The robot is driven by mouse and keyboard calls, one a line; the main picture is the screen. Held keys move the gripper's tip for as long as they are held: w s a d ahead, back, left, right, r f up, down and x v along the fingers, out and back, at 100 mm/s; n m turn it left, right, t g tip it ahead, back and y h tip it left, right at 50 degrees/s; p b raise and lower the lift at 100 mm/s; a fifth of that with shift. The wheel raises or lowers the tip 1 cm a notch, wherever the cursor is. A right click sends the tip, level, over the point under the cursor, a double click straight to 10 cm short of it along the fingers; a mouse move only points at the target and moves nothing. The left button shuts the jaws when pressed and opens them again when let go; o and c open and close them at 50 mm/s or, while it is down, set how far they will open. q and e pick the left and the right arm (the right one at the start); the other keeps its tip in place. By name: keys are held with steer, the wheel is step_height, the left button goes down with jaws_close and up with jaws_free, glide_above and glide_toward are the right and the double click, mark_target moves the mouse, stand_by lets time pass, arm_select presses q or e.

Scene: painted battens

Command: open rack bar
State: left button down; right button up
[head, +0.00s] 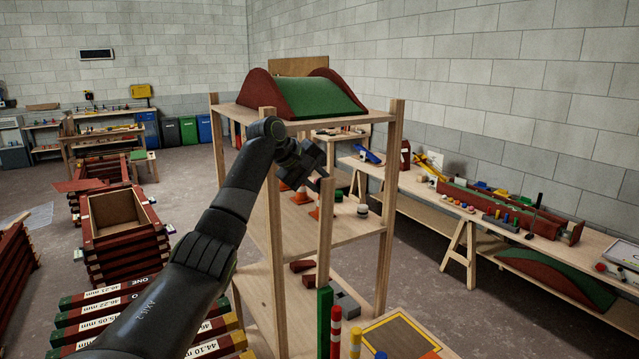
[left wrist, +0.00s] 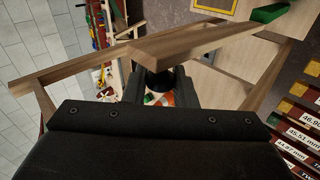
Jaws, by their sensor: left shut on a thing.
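The wooden rack (head: 390,130) stands in front of me, with open shelves and upright posts. A pale upright rack bar (head: 326,235) shows at its front, its top end free just below my left gripper. My left gripper (head: 312,158) reaches in past the front post (head: 272,205) and is shut at the bar's upper end. In the left wrist view the wooden bar (left wrist: 205,38) crosses just beyond the fingers (left wrist: 160,90). A dark round part (left wrist: 158,80) shows between them; how it joins the bar is hidden. My right gripper is not in view.
A green and red curved block (head: 310,97) sits on the rack's top. Labelled battens (head: 90,310) lie at the lower left. A long workbench (head: 480,215) runs along the right wall.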

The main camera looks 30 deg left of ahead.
arm_select(q)
steer(key=shift+f, duration=0.2)
steer(key=c, duration=1.6)
jaws_free()
steer(key=shift+d, duration=0.1)
steer(key=o, duration=0.3)
steer(key=shift+w, duration=0.1)
steer(key=shift+o, duration=0.2)
steer(key=shift+r, duration=0.1)
steer(key=shift+s+r+b, duration=0.15)
steer(key=shift+s+b, duration=0.1)
steer(key=shift+b, duration=0.05)
steer(key=b+v, duration=0.6)
steer(key=v, duration=1)
steer(key=shift+s+a+r+b, duration=0.15)
steer(key=shift+a+r+b, duration=0.1)
steer(key=shift+a+b, duration=0.05)
steer(key=shift+f, duration=0.1)
